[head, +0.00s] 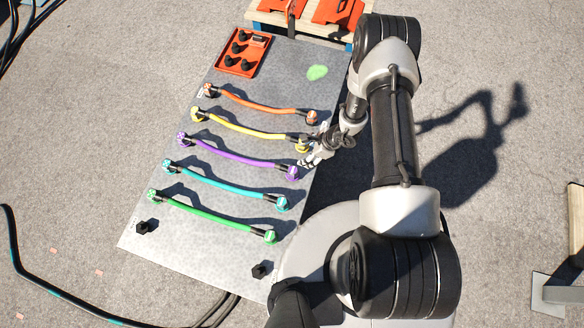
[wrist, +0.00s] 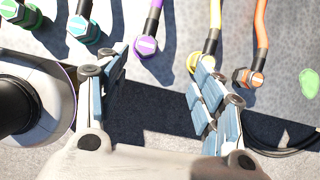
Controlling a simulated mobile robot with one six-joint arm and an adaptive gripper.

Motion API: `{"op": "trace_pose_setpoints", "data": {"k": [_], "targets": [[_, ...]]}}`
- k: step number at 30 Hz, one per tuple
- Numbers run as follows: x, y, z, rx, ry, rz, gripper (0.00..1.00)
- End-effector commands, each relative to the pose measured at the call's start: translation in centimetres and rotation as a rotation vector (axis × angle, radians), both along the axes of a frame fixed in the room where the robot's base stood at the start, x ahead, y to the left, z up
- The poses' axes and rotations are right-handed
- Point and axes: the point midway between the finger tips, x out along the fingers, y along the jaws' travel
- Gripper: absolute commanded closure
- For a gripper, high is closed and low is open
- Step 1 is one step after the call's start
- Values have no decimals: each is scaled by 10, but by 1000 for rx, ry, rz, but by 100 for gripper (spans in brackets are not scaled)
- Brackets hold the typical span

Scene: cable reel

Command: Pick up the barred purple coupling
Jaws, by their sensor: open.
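The purple coupling with a pale bar on its face (head: 292,172) is at the right end of the purple cable (head: 236,158), near the right edge of the grey panel. In the wrist view this purple coupling (wrist: 146,45) lies ahead of my gripper (wrist: 160,72), between the lines of its two fingers and nearer the left one. My gripper also shows in the head view (head: 312,156), just right of the coupling, beside the panel's edge. The fingers are wide apart with nothing between them. The purple cable's other end coupling (head: 183,138) is at the left; its mark is too small to read.
The orange, yellow (head: 301,146), teal (head: 281,203) and green cables lie alongside on the grey panel (head: 160,245). The yellow coupling (wrist: 206,63) is close to my right finger. An orange tray (head: 263,47) with black parts sits at the panel's far end.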

Motion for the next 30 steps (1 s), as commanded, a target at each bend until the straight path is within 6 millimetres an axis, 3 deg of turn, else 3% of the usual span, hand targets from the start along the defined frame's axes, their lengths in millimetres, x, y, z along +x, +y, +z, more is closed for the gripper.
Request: {"op": "trace_pose_setpoints", "data": {"k": [3, 6, 18, 30], "targets": [[-15, -4, -18, -13, 39, -44, 38], [-18, -2, -32, -17, 49, -55, 38], [-8, 28, -111, -16, 47, -53, 38], [-3, 43, -145, -16, 48, -54, 38]]}}
